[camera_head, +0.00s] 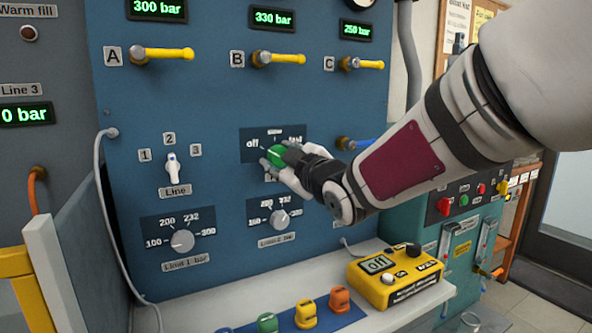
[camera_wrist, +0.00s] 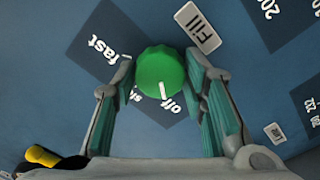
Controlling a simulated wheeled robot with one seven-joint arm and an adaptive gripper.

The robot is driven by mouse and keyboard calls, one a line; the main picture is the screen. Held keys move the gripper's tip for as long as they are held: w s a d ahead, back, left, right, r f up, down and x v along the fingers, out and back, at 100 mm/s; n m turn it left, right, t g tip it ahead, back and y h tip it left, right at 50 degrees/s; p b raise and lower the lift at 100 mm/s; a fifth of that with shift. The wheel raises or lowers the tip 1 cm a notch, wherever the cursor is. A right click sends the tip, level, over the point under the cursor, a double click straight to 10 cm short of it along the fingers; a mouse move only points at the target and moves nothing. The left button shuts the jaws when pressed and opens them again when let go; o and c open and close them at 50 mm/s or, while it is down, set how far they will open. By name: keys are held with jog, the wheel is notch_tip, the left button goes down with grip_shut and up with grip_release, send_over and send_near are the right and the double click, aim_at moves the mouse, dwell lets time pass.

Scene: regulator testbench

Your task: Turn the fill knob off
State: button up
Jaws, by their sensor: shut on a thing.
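The green fill knob (camera_head: 275,155) is on the blue panel, partly hidden by my gripper (camera_head: 280,158) in the head view. In the wrist view the knob (camera_wrist: 160,72) sits between the two fingers of my gripper (camera_wrist: 160,70), which is shut on it. The knob's white mark points toward the "off" label (camera_wrist: 174,107). The "fast" label (camera_wrist: 103,48) is on the other side, and the "slow" label is partly hidden. The "Fill" plate (camera_wrist: 197,27) is beside the knob.
Yellow levers A (camera_head: 163,54), B (camera_head: 280,58) and C (camera_head: 363,64) are above. The Line knob (camera_head: 172,168) and the Line 1 bar (camera_head: 183,240) and Line 2 bar (camera_head: 279,218) dials are nearby. A yellow meter (camera_head: 392,283) reading "off" stands on the shelf below.

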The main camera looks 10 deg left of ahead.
jog(key=shift+n+b, duration=0.35)
jog(key=shift+n, duration=0.05)
jog(key=o, duration=1.2)
jog(key=shift+c, duration=0.2)
jog(key=v, duration=1.2)
jog(key=shift+f, duration=0.1)
